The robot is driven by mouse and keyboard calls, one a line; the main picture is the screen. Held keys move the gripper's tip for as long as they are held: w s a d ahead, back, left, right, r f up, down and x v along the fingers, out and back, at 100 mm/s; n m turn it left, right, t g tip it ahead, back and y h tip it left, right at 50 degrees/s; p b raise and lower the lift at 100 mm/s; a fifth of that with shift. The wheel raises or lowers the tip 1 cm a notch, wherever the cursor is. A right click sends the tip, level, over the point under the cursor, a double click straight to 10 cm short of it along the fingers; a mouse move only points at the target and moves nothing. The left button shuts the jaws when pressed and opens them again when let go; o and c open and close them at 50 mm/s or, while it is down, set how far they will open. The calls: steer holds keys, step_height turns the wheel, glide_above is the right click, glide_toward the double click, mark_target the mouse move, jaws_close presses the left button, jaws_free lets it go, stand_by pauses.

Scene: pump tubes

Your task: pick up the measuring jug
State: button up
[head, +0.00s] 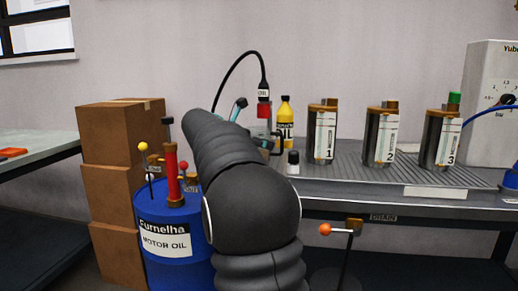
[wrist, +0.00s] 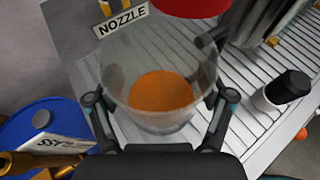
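The measuring jug is clear, with orange liquid or an orange base inside. In the wrist view the jug (wrist: 160,60) stands upright between the fingers of my gripper (wrist: 161,102). One finger is on each side, spread wide; I see no clear grip on the wall. A dark handle (wrist: 208,40) juts from its right side.
A yellow bottle (head: 286,118) stands behind the jug, and a small black-capped bottle (head: 293,163) is to its right. Numbered canisters (head: 322,135) line the ribbed bench. A blue oil drum (head: 165,225) with levers is at the left, before stacked boxes (head: 112,180).

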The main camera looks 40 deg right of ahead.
steer(key=shift+c, duration=0.8)
steer(key=shift+r, duration=0.15)
